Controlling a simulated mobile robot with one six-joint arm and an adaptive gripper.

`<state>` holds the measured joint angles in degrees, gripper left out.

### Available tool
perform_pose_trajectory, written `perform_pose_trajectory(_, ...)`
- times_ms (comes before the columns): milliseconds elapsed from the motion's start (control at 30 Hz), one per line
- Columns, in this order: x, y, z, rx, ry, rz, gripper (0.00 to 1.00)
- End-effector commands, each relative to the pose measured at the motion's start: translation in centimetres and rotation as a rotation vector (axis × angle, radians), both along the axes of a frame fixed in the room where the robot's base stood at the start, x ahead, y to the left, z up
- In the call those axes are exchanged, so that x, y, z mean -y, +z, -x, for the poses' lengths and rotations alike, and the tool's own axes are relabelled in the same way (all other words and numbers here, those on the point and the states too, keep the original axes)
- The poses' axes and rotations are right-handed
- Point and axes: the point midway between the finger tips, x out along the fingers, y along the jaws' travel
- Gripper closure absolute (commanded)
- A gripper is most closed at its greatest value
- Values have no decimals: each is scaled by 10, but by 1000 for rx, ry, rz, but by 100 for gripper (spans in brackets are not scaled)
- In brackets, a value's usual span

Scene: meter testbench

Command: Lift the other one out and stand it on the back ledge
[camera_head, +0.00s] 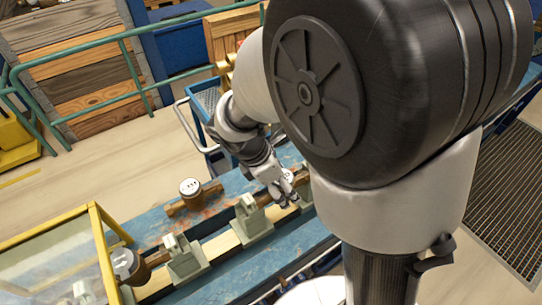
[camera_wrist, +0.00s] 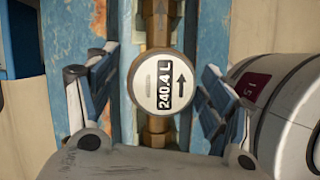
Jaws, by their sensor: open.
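A round meter (camera_wrist: 158,82) with a white face reading "240.4 L", an arrow and brass ends sits in the wrist view. In the head view its face (camera_head: 287,176) shows small by my gripper, in the bench row. My gripper (camera_wrist: 152,92) is open, with one finger on each side of the meter; I cannot tell whether they touch it. A second meter (camera_head: 190,187) with a brown body stands face up on the blue, worn back ledge (camera_head: 150,218). Another meter (camera_head: 126,264) is at the left end of the row, partly by the yellow frame.
Grey-green clamps (camera_head: 252,222) and (camera_head: 186,262) stand along the bench row. A yellow-framed clear guard (camera_head: 98,250) is at the left. A white and grey cylinder (camera_wrist: 290,110) is close to the right finger in the wrist view. The ledge has bare stretches beside the standing meter.

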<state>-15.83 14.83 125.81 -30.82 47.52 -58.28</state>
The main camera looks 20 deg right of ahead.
Motion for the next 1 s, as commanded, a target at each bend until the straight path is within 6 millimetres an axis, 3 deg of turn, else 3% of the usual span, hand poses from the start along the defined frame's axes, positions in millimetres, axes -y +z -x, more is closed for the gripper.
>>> perform_pose_trajectory(67, 3, -10, 0, 0, -1, -1, 26)
perform_pose_trajectory(300, 4, -10, -1, 1, 0, -1, 27)
perform_pose_trajectory(1000, 4, -10, 0, 0, 0, -1, 73)
